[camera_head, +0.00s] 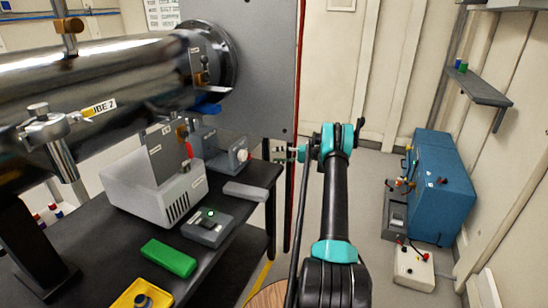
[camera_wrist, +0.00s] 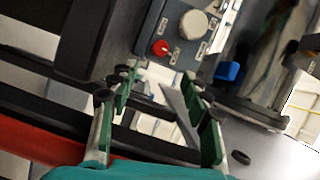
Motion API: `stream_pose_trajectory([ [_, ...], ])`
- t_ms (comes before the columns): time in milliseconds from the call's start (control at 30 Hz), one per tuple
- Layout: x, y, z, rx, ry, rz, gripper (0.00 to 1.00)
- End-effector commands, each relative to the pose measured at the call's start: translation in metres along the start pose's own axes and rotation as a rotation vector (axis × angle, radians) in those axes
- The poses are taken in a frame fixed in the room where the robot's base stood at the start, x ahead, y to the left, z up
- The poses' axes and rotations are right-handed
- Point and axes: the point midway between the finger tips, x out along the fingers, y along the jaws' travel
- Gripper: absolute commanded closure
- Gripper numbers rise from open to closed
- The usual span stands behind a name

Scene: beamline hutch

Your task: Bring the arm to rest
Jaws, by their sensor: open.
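My arm (camera_head: 334,205) reaches forward and up in the head view, black with teal joints. Its wrist bends left, so my gripper (camera_head: 285,151) points toward the bench's far right corner, small and partly hard to make out. In the wrist view my gripper (camera_wrist: 160,84) is open, with green-lined fingers apart and nothing between them. Beyond the fingertips is a grey control box (camera_wrist: 180,30) with a red knob and a pale knob. It also shows on the bench in the head view (camera_head: 226,160). I cannot tell the exact gap.
The dark bench (camera_head: 222,255) holds a green box (camera_head: 168,258), a yellow tray (camera_head: 128,299), a grey switch box (camera_head: 208,228) and a white instrument (camera_head: 150,190). A large metal tube (camera_head: 90,75) hangs above. A blue cabinet (camera_head: 440,185) stands right.

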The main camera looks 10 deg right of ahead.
Motion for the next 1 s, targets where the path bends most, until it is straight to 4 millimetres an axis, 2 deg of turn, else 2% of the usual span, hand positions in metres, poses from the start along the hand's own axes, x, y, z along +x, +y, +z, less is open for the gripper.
stream_pose_trajectory([
  [267,0.001,-0.002,0.000,0.001,-0.001,0.004,0.52],
  [367,0.007,-0.009,0.002,0.007,-0.003,0.029,0.52],
  [533,0.028,-0.038,0.015,0.028,-0.013,0.135,0.52],
  [767,0.054,-0.079,0.053,0.050,-0.024,0.319,0.52],
  [1000,0.070,-0.115,0.110,0.050,-0.031,0.510,0.52],
])
